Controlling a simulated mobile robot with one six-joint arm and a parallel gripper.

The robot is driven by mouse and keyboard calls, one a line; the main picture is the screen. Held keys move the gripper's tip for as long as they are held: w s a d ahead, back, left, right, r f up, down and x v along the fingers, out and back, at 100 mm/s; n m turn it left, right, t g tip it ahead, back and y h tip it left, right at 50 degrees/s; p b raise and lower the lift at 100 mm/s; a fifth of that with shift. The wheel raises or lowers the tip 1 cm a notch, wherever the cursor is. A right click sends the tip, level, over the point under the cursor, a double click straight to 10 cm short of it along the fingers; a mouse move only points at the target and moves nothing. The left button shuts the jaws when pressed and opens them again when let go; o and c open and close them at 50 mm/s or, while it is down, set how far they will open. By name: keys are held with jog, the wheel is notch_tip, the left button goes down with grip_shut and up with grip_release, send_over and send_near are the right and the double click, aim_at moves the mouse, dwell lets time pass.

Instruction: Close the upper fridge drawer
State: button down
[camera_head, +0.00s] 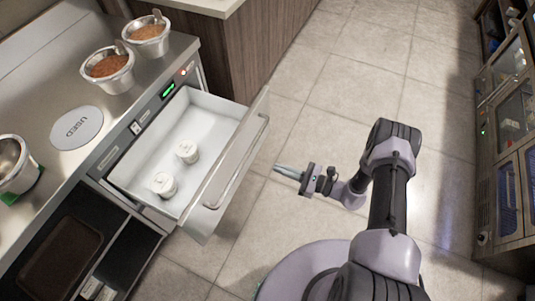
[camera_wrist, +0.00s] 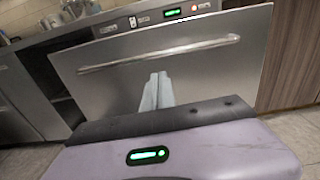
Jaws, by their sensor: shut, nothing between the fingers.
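The upper fridge drawer (camera_head: 213,117) is pulled out from the steel counter in the head view. Two white lidded tubs (camera_head: 187,151) (camera_head: 164,185) stand inside it. Its steel front with a long bar handle (camera_head: 237,162) faces my arm. In the wrist view the drawer front (camera_wrist: 215,75) fills the middle, with the handle (camera_wrist: 160,53) across its upper part. My gripper (camera_head: 278,169) is shut and empty. It is to the right of the drawer front, apart from it in the head view. The fingertips (camera_wrist: 157,80) show below the handle in the wrist view.
Steel bowls with brown contents (camera_head: 108,68) stand on the counter, near a round disc marked USED (camera_head: 77,127). An open dark lower compartment (camera_head: 118,258) lies below left. A glass-door cabinet (camera_head: 508,130) stands at right. Tiled floor (camera_head: 325,95) is free between.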

aim_at(237, 154)
jog(key=shift+t, duration=0.3)
jog(key=b+x, duration=0.1)
jog(key=x, duration=0.3)
jog(key=f+b+x, duration=0.1)
jog(key=x, duration=0.3)
jog(key=b+x, duration=0.1)
jog(key=x, duration=0.3)
jog(key=shift+a+f+b, duration=0.3)
jog(key=shift+a+b, duration=0.05)
jog(key=shift+w+a+r+m, duration=0.1)
jog(key=shift+w+a+m, duration=0.15)
jog(key=shift+a, duration=0.35)
jog(key=shift+s, duration=0.1)
